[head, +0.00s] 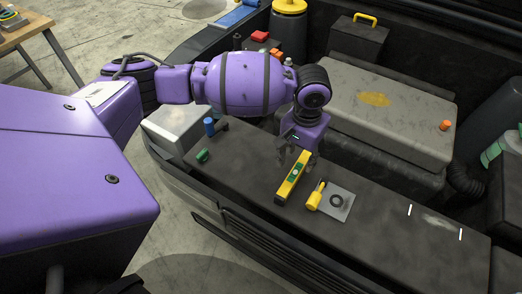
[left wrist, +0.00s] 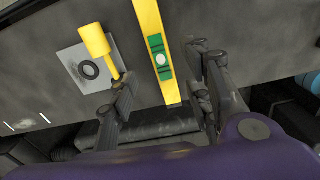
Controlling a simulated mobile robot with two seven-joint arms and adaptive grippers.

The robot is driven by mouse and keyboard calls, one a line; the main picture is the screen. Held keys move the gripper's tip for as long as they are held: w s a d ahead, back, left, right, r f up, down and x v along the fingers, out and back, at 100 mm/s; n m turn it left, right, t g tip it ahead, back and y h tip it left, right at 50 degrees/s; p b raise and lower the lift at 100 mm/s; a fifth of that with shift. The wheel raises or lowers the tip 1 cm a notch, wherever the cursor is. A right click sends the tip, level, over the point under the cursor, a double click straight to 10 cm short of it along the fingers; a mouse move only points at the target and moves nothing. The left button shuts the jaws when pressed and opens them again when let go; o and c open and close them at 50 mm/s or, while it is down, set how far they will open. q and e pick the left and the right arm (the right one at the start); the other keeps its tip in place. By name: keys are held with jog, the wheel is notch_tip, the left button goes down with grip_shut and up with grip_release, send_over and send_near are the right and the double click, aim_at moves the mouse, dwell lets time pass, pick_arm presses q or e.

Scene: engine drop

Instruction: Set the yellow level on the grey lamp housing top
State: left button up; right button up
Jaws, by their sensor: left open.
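The yellow level (head: 291,181), with a green vial window, lies on the dark front panel. It also shows in the left wrist view (left wrist: 156,50). My left gripper (head: 295,155) is at the level's far end. Its fingers (left wrist: 163,68) are open, one on each side of the level, with gaps between. The grey lamp housing (head: 178,118) is a pale metal box left of the level, at the front corner of the bay. Its top looks bare, though my left arm passes above its far side. My right gripper is not in view.
A yellow-handled tool (head: 315,197) and a grey plate with a black ring (head: 336,201) lie close right of the level. A blue cylinder (head: 209,127) and a green piece (head: 202,155) stand near the housing. A large grey cover (head: 375,110) lies behind.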

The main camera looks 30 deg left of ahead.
aim_at(296, 172)
pick_arm(q)
jog(key=shift+a+f+n, duration=0.1)
jog(key=shift+n, duration=0.2)
jog(key=shift+f, duration=0.35)
jog(key=f, duration=0.3)
jog(key=shift+d, duration=0.2)
notch_tip(296, 172, down, 4)
jog(key=shift+w+r+b, duration=0.1)
jog(key=shift+r+b, duration=0.05)
jog(key=shift+b, duration=0.2)
jog(key=shift+a, duration=0.1)
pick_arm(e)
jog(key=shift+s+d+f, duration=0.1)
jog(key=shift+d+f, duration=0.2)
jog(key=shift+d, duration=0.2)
pick_arm(q)
jog(key=shift+c, duration=0.8)
jog(key=c, duration=0.8)
grip_shut()
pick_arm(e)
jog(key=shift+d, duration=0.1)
